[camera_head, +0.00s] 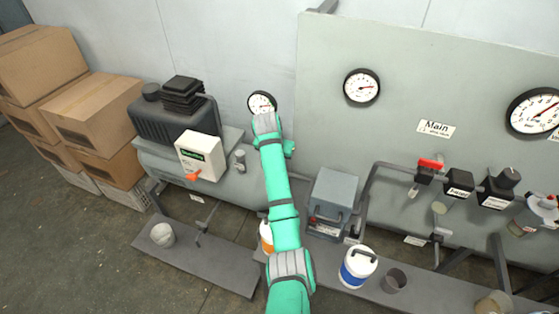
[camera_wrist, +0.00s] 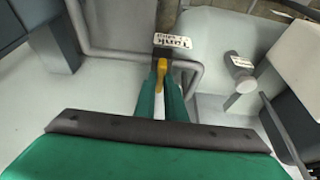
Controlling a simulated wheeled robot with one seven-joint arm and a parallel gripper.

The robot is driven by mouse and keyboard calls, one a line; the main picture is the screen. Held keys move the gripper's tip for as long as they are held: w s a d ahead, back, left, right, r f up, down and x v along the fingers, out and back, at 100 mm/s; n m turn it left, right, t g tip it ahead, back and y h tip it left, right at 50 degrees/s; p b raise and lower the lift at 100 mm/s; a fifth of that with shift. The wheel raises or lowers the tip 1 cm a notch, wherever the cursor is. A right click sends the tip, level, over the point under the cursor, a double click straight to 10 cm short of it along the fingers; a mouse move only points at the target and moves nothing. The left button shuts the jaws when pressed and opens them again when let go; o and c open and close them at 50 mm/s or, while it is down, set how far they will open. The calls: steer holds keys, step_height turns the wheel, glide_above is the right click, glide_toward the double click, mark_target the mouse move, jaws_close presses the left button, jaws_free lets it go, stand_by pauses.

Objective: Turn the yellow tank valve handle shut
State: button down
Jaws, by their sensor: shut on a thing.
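The yellow tank valve handle (camera_wrist: 161,73) shows in the wrist view as a short yellow bar between my fingertips, just below a white label reading "Tank" (camera_wrist: 175,41). My gripper (camera_wrist: 161,88) has its green fingers shut on the handle. The lower part of the handle is hidden by the fingers. In the head view my green arm reaches up to the grey tank (camera_head: 232,186), and it hides the handle and the fingertips.
A white control box (camera_head: 201,155) with an orange knob sits left of my arm. A grey box (camera_head: 333,194) and a panel with gauges (camera_head: 361,87) and a red-handled valve (camera_head: 430,164) are to the right. Cardboard boxes (camera_head: 95,110) stand far left.

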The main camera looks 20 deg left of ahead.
steer(key=shift+w+r, duration=0.1)
steer(key=c, duration=1.8)
jaws_free()
steer(key=v, duration=1)
steer(key=shift+s+r, duration=0.3)
